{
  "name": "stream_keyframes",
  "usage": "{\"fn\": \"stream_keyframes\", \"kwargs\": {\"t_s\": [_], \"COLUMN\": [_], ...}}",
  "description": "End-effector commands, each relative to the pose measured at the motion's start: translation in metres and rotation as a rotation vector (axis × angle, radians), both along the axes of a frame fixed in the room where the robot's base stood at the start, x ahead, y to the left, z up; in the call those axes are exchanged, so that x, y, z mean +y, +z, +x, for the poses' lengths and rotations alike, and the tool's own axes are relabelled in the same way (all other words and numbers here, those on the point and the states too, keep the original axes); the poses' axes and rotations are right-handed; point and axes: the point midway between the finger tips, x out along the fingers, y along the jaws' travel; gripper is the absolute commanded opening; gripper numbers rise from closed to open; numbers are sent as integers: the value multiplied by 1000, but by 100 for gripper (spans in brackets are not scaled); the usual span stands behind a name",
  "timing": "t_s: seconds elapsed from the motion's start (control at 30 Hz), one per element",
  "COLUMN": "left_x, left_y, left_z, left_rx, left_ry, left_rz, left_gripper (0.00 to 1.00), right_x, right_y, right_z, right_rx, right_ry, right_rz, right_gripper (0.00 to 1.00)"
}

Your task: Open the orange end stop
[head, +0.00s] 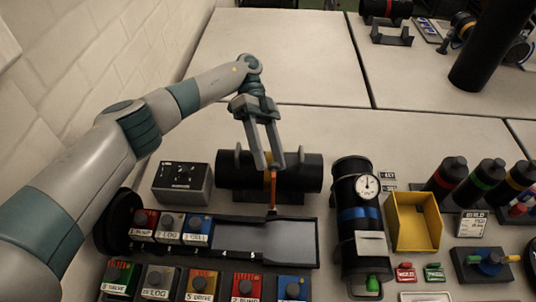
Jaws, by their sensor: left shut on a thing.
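The orange end stop (273,188) shows as a narrow upright orange bar between the fingers of my left gripper (265,166). It stands at the back edge of a long black tray (290,224), in front of a black horizontal cylinder (302,172). My left gripper reaches down from behind and is shut on the stop; the fingers hide part of it. A dark foot shows under the bar at the tray's edge. My right gripper is not in view.
Several labelled blocks (171,226) sit in the tray's left part; its right part is a bare grey strip. A grey box (183,182) stands left of the cylinder. A gauge unit (356,205) and a yellow bin (414,222) stand to the right.

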Motion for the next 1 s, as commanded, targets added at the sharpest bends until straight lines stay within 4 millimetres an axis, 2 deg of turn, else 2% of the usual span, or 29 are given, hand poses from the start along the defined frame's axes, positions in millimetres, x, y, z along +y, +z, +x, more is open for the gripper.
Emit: {"fn": "stream_keyframes", "kwargs": {"t_s": [0.03,0.27,0.53,0.77,0.83,0.9,1.0], "left_x": [-5,-5,2,-31,-42,-52,-65], "left_y": [-1,7,39,62,69,77,87], "left_z": [-1,0,-1,-22,-29,-36,-44], "left_rx": [-2,-3,-4,-4,-3,-3,-3], "left_ry": [5,4,0,-3,-3,-5,-4], "left_rz": [-5,-9,-9,-8,-7,-7,-7], "left_gripper": [38,38,38,38,38,38,38], "right_x": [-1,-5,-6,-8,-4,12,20], "right_y": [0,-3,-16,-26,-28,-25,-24], "right_z": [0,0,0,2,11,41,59], "right_rx": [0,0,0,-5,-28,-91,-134], "right_ry": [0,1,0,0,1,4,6], "right_rz": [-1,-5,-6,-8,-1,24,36], "right_gripper": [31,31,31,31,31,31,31]}}
